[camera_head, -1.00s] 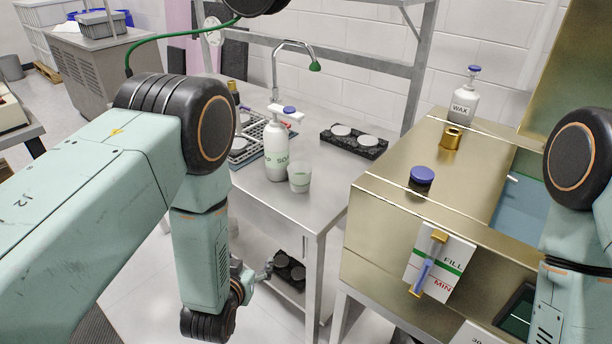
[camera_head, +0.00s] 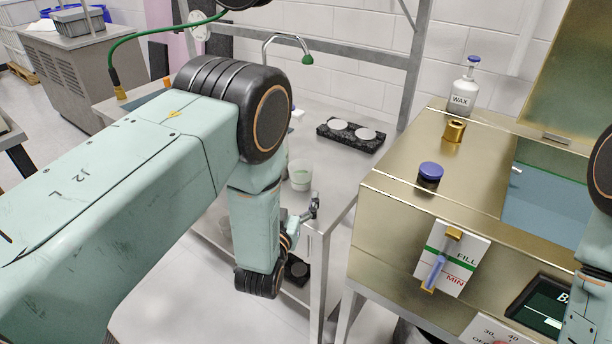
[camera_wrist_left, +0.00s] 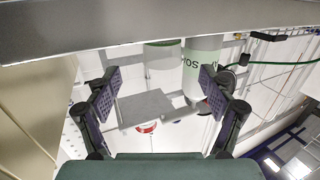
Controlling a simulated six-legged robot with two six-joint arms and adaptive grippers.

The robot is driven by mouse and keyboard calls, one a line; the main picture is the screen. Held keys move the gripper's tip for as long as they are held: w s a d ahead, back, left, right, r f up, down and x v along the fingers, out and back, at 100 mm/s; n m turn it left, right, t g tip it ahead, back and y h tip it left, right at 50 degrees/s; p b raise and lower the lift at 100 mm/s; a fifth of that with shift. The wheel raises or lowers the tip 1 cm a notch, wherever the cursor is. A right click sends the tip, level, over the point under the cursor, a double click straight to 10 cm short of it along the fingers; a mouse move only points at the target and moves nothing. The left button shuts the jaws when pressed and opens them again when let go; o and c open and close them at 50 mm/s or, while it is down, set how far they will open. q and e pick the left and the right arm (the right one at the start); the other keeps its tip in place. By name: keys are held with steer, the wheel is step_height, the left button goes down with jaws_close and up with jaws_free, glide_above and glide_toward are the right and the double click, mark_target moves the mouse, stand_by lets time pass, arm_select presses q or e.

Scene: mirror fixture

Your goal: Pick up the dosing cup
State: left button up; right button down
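The dosing cup, a clear cup with a pale green tint (camera_head: 300,176), stands upright on the steel table near its front edge. My left gripper (camera_head: 314,206) is just in front of the table edge, below the cup in the head view and apart from it. In the left wrist view the left gripper (camera_wrist_left: 158,88) is open, its two fingers wide apart with nothing held. There the cup (camera_wrist_left: 162,62) shows beyond the fingers, beside the white soap bottle (camera_wrist_left: 199,68). My right gripper is out of view.
The steel table (camera_head: 330,181) has a black tray (camera_head: 350,136) with white discs at the back. A brass wax unit (camera_head: 400,200) stands to the right, carrying a wax bottle (camera_head: 464,90) and a blue-capped knob (camera_head: 429,176). A gap separates table and unit.

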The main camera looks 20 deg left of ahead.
mark_target(296, 181)
arm_select(q)
steer(key=shift+a+r, duration=0.15)
steer(key=shift+a, duration=0.1)
steer(key=shift+w+a, duration=0.15)
steer(key=w, duration=0.2)
steer(key=w+d, duration=0.1)
steer(key=shift+f, duration=0.25)
steer(key=w, duration=0.1)
steer(key=w+a, duration=0.1)
steer(key=w+b, duration=0.1)
steer(key=shift+w+a+f, duration=0.15)
steer(key=shift+w+f, duration=0.15)
steer(key=shift+w, duration=0.05)
steer(key=shift+w+d, duration=0.4)
steer(key=shift+s+a, duration=0.15)
steer(key=shift+a, duration=0.15)
steer(key=c, duration=0.3)
steer(key=shift+d, duration=0.2)
steer(key=c, duration=0.5)
steer(key=shift+c, duration=0.2)
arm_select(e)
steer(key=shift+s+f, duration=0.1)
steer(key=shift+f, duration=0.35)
arm_select(q)
steer(key=shift+a+r, duration=0.1)
steer(key=shift+a, duration=0.05)
